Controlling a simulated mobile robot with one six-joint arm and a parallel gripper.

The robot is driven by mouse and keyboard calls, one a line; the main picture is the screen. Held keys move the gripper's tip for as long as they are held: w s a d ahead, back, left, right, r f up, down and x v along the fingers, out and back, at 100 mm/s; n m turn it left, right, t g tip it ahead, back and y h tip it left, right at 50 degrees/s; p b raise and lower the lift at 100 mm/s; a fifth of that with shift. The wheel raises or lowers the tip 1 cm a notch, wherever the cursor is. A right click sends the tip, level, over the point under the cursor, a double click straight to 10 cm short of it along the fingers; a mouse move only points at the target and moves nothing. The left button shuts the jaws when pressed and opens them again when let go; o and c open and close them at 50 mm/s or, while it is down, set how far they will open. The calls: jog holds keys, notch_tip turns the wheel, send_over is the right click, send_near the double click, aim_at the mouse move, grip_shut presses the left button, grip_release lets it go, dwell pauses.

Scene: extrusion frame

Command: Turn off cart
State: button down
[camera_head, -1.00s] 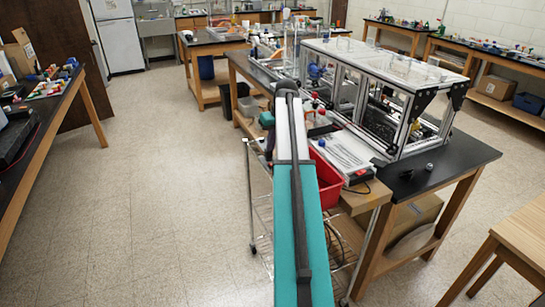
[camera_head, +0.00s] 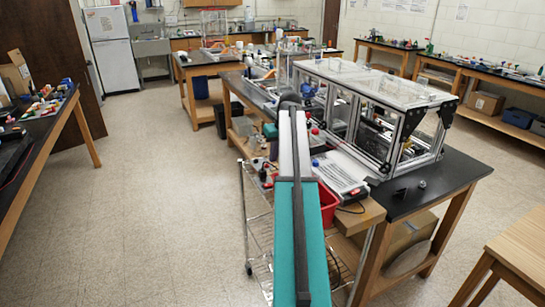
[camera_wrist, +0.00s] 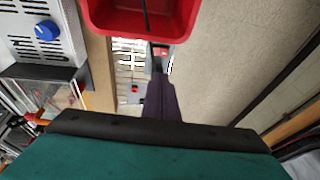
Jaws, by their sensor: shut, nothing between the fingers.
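My gripper (camera_wrist: 157,80) shows in the wrist view as dark purple fingers, shut and empty, reaching up from the black and teal edge of my arm. A small grey piece with a red patch (camera_wrist: 161,52) lies just beyond the fingertips; I cannot tell whether they touch. The wire-shelf cart (camera_head: 258,225) with metal posts stands left of the black-topped bench in the head view, partly behind my teal arm. White wire shelving also shows in the wrist view (camera_wrist: 128,55). My arm hides the gripper in the head view. I cannot make out a clearly marked cart switch.
A red bin (camera_head: 328,205) is close to my arm; it fills the top of the wrist view (camera_wrist: 140,18). A white device with a blue knob (camera_wrist: 47,30) is left of it. The extrusion frame (camera_head: 385,90) stands on the bench. Open floor (camera_head: 150,210) lies left.

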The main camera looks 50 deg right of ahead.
jog(key=p, duration=0.3)
send_over(266, 184)
jog(key=s, duration=0.1)
jog(key=f, duration=0.8)
jog(key=shift+s+d+f, duration=0.15)
jog(key=shift+d+f, duration=0.1)
jog(key=shift+d, duration=0.05)
jog(key=shift+w+a+f+p, duration=0.15)
jog(key=shift+f+p, duration=0.25)
jog(key=shift+f, duration=0.45)
jog(key=shift+w+a+f+p, duration=0.1)
jog(key=shift+a+f+p, duration=0.25)
jog(key=shift+f, duration=0.45)
jog(key=shift+d, duration=0.1)
jog(key=shift+s, duration=0.1)
